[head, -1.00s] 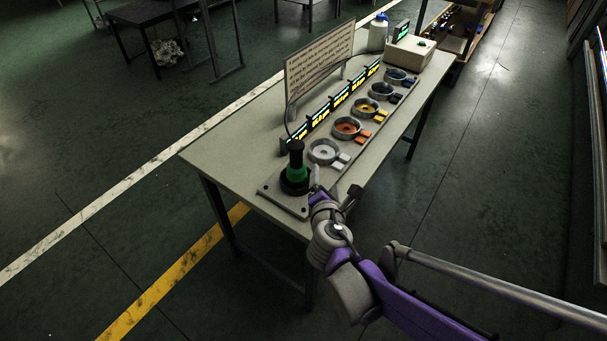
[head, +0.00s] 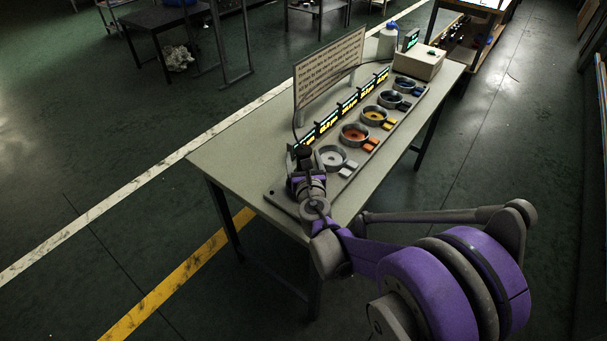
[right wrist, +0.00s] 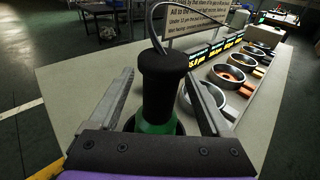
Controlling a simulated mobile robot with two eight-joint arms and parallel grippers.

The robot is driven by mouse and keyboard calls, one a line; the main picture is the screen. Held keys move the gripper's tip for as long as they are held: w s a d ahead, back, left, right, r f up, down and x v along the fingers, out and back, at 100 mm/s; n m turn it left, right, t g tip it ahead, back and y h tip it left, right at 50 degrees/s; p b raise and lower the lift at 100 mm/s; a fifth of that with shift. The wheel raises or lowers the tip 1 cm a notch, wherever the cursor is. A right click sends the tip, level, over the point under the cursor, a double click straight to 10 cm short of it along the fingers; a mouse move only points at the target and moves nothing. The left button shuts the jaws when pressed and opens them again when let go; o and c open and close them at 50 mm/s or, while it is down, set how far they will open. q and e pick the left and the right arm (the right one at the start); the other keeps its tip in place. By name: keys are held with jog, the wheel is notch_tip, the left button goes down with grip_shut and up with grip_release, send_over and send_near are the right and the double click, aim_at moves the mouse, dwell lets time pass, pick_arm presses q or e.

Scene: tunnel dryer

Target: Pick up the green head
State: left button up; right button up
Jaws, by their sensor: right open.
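The green head shows in the right wrist view (right wrist: 158,105) as an upright piece with a black knob on top and a green body below. In the head view only its black top (head: 304,154) shows clearly, with my right gripper (head: 303,172) hiding the green part. My right gripper is open, with one finger on each side of the head in the right wrist view; I cannot tell whether either finger touches it. The head's lower end is partly hidden behind the gripper's palm. My left gripper is not in view.
The head stands at the near end of a pale table (head: 232,158). A row of round dishes with coloured contents, the nearest a grey dish (head: 332,158), runs away beside it. Small displays and a text sign (head: 328,68) stand behind.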

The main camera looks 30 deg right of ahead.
jog(key=x, duration=0.2)
jog(key=shift+w+d+f, duration=0.1)
jog(key=shift+w+d, duration=0.05)
jog(key=shift+w, duration=0.2)
grip_shut()
dwell(1.1)
